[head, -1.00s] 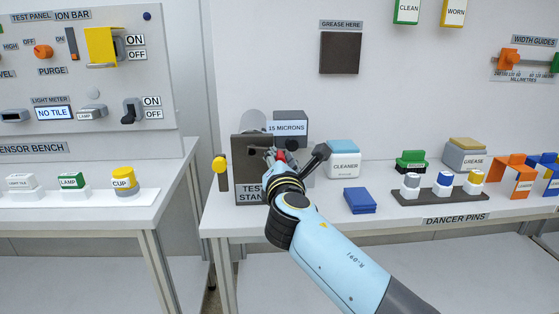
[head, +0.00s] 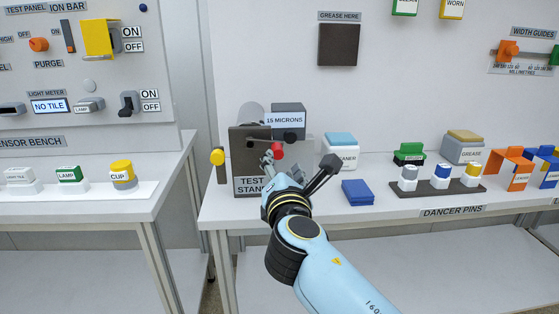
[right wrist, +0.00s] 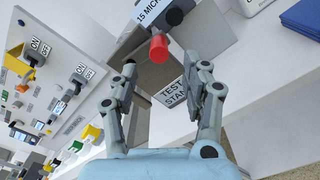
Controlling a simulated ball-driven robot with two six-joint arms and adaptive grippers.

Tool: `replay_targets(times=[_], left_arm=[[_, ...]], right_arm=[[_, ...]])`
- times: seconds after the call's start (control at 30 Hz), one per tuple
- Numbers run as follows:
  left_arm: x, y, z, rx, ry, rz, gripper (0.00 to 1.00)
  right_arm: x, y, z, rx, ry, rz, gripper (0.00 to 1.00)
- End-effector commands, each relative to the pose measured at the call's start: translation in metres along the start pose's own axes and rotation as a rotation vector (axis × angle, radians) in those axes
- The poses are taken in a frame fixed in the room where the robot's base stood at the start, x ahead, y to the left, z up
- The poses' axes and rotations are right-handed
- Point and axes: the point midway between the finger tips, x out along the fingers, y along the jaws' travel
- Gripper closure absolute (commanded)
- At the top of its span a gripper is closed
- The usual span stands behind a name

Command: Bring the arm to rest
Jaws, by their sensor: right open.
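My right gripper (head: 296,172) is open and empty in front of the dark test stand (head: 250,145) on the middle bench. In the right wrist view its two fingers (right wrist: 165,88) are spread apart. The red knob (head: 277,150) of the stand shows just beyond the fingertips in the head view. In the right wrist view the red knob (right wrist: 158,48) lies past the fingers, apart from them. My left gripper is not in view.
The 15 microns gauge (head: 287,118) stands on the test stand. A white cleaner box (head: 341,150) and a blue pad (head: 358,191) are to the right. The sensor bench (head: 75,205) is at left.

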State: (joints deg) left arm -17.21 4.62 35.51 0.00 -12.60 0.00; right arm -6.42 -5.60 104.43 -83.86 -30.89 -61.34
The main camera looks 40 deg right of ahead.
Motion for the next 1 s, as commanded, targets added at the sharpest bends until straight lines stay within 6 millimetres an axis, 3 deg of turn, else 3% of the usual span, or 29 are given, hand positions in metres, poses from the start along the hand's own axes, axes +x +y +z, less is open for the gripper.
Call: replay_targets(times=[0.53, 0.63, 0.77, 0.87, 1.0], left_arm=[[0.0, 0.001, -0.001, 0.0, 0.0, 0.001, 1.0], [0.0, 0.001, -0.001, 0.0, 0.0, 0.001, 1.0], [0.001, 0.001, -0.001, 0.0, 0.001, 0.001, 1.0], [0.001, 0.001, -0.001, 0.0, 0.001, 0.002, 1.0], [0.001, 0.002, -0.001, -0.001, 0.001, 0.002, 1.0]], right_arm=[[-0.002, 0.0, 0.0, -0.001, 0.0, 0.0, 0.52], [-0.006, -0.012, -0.005, -0.024, 0.014, -0.009, 0.52], [-0.015, -0.058, -0.045, -0.054, 0.109, -0.072, 0.52], [-0.033, -0.115, -0.095, -0.014, 0.239, -0.165, 0.52], [-0.077, -0.205, -0.16, 0.129, 0.409, -0.352, 0.52]])
